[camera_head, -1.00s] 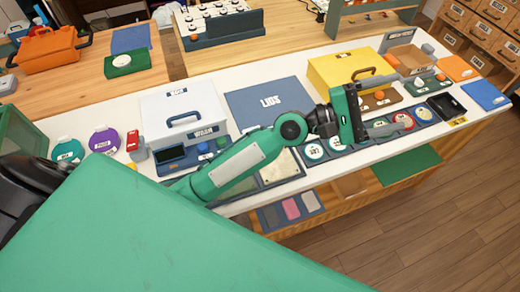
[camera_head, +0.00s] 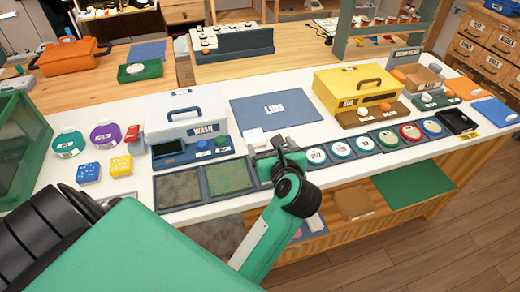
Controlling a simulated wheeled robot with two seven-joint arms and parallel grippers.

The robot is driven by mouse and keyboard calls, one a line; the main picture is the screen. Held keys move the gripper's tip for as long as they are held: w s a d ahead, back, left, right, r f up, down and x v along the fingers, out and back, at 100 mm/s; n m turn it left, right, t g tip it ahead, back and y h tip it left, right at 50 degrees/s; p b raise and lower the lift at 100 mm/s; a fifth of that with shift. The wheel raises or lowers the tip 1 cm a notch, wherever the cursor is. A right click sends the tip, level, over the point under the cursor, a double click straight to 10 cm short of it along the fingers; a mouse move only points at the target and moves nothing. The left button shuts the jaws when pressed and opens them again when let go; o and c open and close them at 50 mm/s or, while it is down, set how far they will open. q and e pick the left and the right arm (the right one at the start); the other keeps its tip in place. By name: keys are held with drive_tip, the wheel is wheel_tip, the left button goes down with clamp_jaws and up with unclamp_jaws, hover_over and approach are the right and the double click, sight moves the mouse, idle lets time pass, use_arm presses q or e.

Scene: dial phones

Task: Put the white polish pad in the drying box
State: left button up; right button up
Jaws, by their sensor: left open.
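My left gripper (camera_head: 276,160) is open over the front part of the white table, in front of the lids mat. A small white item (camera_head: 255,137) shows just behind it, partly covered; I cannot tell whether it is the white polish pad. No box carries a readable drying label. A green see-through box (camera_head: 22,150) stands at the far left. My right gripper is not in view.
A white wash box (camera_head: 190,115) and a yellow box (camera_head: 350,88) stand on the table. Several round lidded dishes (camera_head: 340,148) line the front edge right of the gripper. Blue (camera_head: 88,173) and yellow (camera_head: 121,165) squares lie at left. The lids mat (camera_head: 272,105) is bare.

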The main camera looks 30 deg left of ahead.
use_arm(q)
drive_tip(key=shift+s+f+g, duration=0.3)
drive_tip(key=shift+f, duration=0.2)
drive_tip(key=shift+s+f+g, duration=0.25)
drive_tip(key=shift+f+g, duration=0.05)
drive_tip(key=shift+f, duration=0.15)
drive_tip(key=shift+s+a+f, duration=0.1)
drive_tip(key=shift+s+f, duration=0.05)
drive_tip(key=shift+f, duration=0.15)
approach(255, 137)
drive_tip(key=p+x, duration=0.1)
drive_tip(key=x, duration=0.1)
drive_tip(key=shift+a, duration=0.5)
drive_tip(key=x, duration=0.2)
drive_tip(key=p+x, duration=0.1)
drive_tip(key=x, duration=0.2)
drive_tip(key=shift+w+d+f, duration=0.1)
drive_tip(key=shift+w+d, duration=0.1)
drive_tip(key=shift+w, duration=0.05)
drive_tip(key=shift+w+a+f, duration=0.15)
drive_tip(key=shift+a+f, duration=0.05)
drive_tip(key=c, duration=1.2)
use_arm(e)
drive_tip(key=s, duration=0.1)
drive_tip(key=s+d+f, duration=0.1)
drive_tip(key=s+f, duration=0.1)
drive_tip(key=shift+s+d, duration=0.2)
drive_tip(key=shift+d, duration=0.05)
